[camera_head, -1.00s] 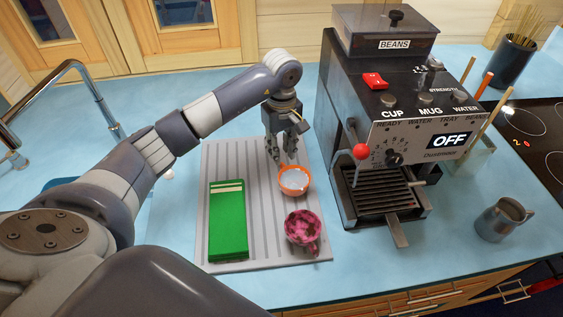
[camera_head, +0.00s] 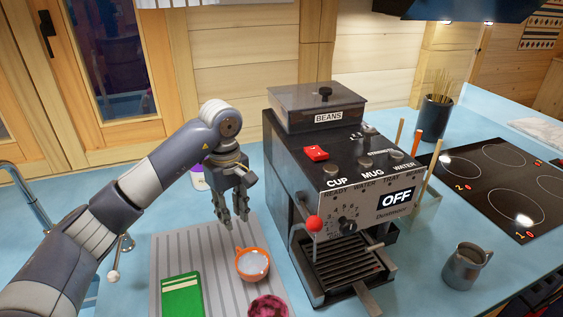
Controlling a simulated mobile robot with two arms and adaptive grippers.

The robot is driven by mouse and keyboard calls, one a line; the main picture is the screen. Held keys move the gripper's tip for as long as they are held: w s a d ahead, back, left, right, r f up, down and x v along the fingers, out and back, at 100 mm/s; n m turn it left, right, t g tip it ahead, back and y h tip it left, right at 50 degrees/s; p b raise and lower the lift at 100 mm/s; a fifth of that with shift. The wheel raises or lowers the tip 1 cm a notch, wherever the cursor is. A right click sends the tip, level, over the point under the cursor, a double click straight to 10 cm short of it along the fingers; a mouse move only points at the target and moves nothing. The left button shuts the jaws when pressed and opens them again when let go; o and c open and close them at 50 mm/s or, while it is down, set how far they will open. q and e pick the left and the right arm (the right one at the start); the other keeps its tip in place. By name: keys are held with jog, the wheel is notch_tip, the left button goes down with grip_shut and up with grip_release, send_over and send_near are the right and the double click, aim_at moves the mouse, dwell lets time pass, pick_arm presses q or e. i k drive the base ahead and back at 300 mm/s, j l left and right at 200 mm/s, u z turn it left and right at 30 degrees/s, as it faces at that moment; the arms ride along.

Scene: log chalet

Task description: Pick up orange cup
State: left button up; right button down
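The orange cup (camera_head: 252,264) stands upright on the grey ribbed mat (camera_head: 222,243), its pale inside showing from above. My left gripper (camera_head: 235,220) points down just behind the cup and a little to its left in the picture. Its fingers look apart, with nothing between them, and I see no clear contact with the cup. My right gripper is not in view.
A coffee machine (camera_head: 325,170) stands close to the right of the cup. A pink patterned cup (camera_head: 268,306) and a green item (camera_head: 183,296) are nearer on the mat. A metal jug (camera_head: 466,266) and a black hob (camera_head: 490,185) are farther right.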

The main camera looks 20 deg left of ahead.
aim_at(252, 264)
jog(key=k+l, duration=0.5)
jog(key=k, duration=0.15)
jog(key=k+l, duration=0.55)
jog(key=k, duration=0.15)
